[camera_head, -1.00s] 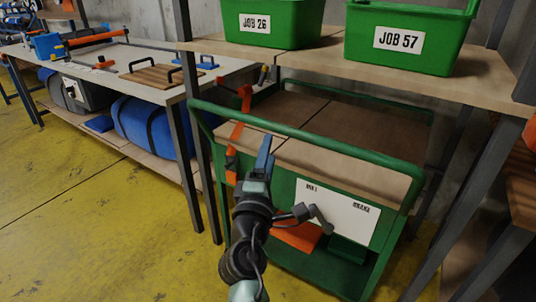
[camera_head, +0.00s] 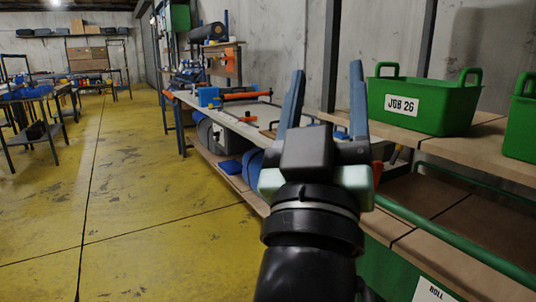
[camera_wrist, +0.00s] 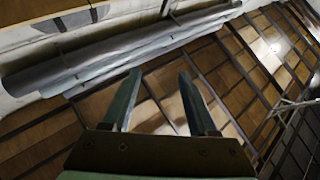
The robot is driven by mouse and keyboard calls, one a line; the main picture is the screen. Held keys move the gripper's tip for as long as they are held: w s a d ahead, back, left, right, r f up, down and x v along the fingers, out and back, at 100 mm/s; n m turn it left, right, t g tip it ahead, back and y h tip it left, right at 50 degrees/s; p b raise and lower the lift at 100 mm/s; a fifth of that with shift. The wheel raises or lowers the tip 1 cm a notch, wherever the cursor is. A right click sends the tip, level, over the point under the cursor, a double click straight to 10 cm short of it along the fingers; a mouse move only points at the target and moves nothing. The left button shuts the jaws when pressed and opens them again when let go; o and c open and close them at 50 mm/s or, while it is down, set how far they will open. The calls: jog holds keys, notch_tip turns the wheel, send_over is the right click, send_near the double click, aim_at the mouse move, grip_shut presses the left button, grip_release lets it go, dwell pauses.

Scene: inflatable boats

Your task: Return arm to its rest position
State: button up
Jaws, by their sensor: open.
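My gripper (camera_head: 325,105) is raised in front of the head camera, with its two blue fingers pointing up and spread apart. Nothing is between the fingers. In the wrist view my gripper (camera_wrist: 160,88) also shows open and empty, with shelving or ceiling structure and long grey rolls (camera_wrist: 120,55) beyond it. My black wrist and forearm fill the lower middle of the head view and hide part of the workbench and the green cart.
A green bin marked JOB 26 (camera_head: 425,103) stands on a wooden shelf (camera_head: 490,150) at right. The green cart (camera_head: 385,262) is below it. A long workbench (camera_head: 235,122) runs back to the left. Yellow floor (camera_head: 130,200) at left is clear.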

jog(key=s+a+r+t+y, duration=0.3)
jog(key=s+a+r+y, duration=0.25)
jog(key=s, duration=0.25)
notch_tip(320, 180, up, 32)
jog(key=p, duration=3.2)
jog(key=shift+s+a+r, duration=0.15)
jog(key=shift+s+r, duration=0.05)
jog(key=shift+c, duration=0.2)
